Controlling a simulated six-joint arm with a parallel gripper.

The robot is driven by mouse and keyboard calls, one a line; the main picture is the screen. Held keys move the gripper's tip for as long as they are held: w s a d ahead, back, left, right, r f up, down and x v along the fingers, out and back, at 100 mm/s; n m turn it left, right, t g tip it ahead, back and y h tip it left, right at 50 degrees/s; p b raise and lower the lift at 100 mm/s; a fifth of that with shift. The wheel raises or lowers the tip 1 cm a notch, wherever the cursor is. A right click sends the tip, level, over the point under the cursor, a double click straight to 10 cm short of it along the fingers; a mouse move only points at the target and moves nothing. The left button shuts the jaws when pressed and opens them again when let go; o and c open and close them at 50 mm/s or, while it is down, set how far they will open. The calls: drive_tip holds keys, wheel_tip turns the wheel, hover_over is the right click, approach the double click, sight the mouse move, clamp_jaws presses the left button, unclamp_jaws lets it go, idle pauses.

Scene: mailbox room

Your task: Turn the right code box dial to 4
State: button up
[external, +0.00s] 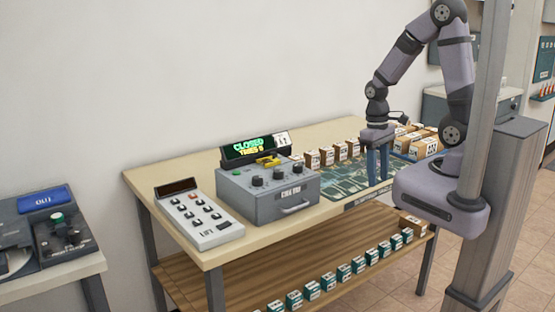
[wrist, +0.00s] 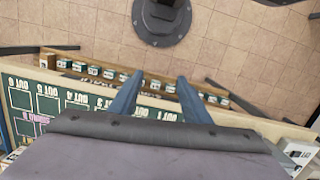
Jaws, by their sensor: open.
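The grey code box (external: 268,190) stands on the wooden table in the external view, with several dark dials on its top. The right dial (external: 279,172) is a small dark knob; its setting is too small to read. A display (external: 255,147) behind the box shows green and yellow text, with "CLOSED" on the upper line. My gripper (external: 378,181) is open and empty, pointing down over the green map board to the right of the box, apart from the dials. In the wrist view its two blue fingers (wrist: 154,98) are spread. The code box is not in the wrist view.
A white keypad (external: 199,215) stands left of the code box. The green board (external: 345,178) lies to its right, with several small cardboard boxes (external: 340,150) behind. A lower shelf (external: 290,270) holds a row of small green-and-white boxes. A yellow piece (external: 268,160) sits on the code box.

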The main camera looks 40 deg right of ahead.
drive_tip(key=w+a+r+m+p, duration=0.1)
drive_tip(key=w+a+r+p, duration=0.15)
drive_tip(key=w+a, duration=0.35)
drive_tip(key=m+t+y, duration=0.2)
drive_tip(key=m+y, duration=0.3)
drive_tip(key=m, duration=1.3)
approach(298, 165)
drive_tip(key=shift+h, duration=0.3)
drive_tip(key=shift+p+x, duration=0.55)
drive_tip(key=shift+x, duration=3.5)
drive_tip(key=shift+w+a, duration=0.15)
drive_tip(key=shift+a, duration=0.05)
drive_tip(key=c, duration=1)
drive_tip(key=shift+c, duration=0.2)
